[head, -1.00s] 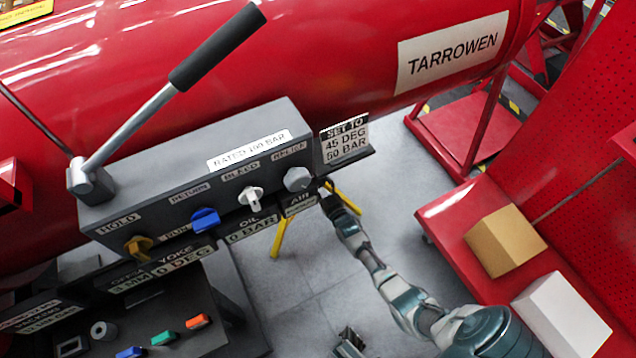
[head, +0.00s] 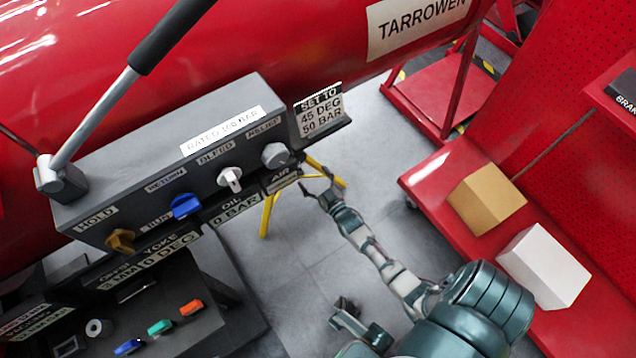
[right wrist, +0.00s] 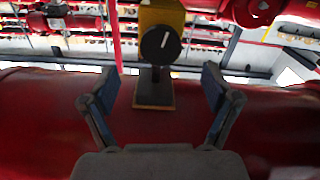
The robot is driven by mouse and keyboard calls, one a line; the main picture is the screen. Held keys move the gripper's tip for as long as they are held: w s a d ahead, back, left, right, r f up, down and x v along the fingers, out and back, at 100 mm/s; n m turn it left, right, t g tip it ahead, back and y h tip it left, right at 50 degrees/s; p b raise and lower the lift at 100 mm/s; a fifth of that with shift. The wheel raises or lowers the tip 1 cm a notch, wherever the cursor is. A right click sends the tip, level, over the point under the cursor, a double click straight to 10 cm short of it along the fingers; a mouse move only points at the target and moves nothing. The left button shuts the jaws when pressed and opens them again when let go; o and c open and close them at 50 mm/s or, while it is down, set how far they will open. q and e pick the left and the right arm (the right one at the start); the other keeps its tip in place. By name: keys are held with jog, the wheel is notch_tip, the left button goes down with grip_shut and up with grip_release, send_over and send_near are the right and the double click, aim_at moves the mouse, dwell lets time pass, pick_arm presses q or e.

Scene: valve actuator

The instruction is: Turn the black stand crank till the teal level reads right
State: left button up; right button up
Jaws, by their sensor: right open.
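I cannot make out a black stand crank or a teal level for certain. A long black-gripped lever (head: 140,65) rises from the left end of the grey panel box (head: 170,130). A teal knob (head: 160,327) sits on a lower dark box between blue and orange ones. My right gripper (head: 318,189) is open and empty, just right of the AIR plate (head: 282,178), apparently clear of it. In the right wrist view, a round black knob with a white mark (right wrist: 161,45) on a yellow block shows ahead, between the open fingers (right wrist: 157,105). Part of my left gripper (head: 347,316) seems to show at bottom centre.
The panel carries amber, blue, white and grey knobs, and a sign (head: 320,112) reads SET TO 45 DEG 50 BAR. A red cart (head: 440,185) with tan and white boxes stands right. Yellow legs (head: 266,215) stand near my gripper. Grey floor lies between.

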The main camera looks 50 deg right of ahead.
jog(key=shift+v, duration=1.65)
jog(key=shift+f, duration=0.1)
